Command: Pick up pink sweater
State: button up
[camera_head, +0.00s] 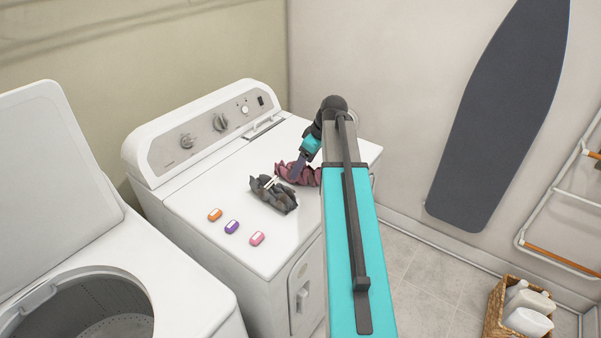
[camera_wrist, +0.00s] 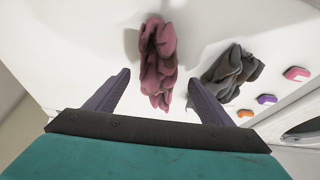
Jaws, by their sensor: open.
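The pink sweater (camera_head: 307,175) lies crumpled on the white dryer top, partly hidden by my arm in the head view. In the wrist view the sweater (camera_wrist: 158,62) lies ahead of my gripper, its near end between the lines of the two fingers. My gripper (camera_wrist: 158,97) is open and empty, with purple fingers spread apart. In the head view my gripper (camera_head: 280,182) is above the dryer top, over or beside the sweater and a dark grey garment. I cannot tell its exact height.
The grey garment (camera_wrist: 230,74) lies close beside the sweater; it also shows in the head view (camera_head: 273,195). Orange, purple and pink small items (camera_head: 231,227) lie toward the dryer's front. An open washer (camera_head: 190,285) stands at left. A basket with bottles (camera_head: 515,315) is on the floor.

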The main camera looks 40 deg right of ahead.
jog(key=shift+w+f, duration=0.1)
jog(key=shift+p+x, duration=1.3)
jog(key=shift+x, duration=1.15)
jog(key=shift+d, duration=0.1)
jog(key=c, duration=1.4)
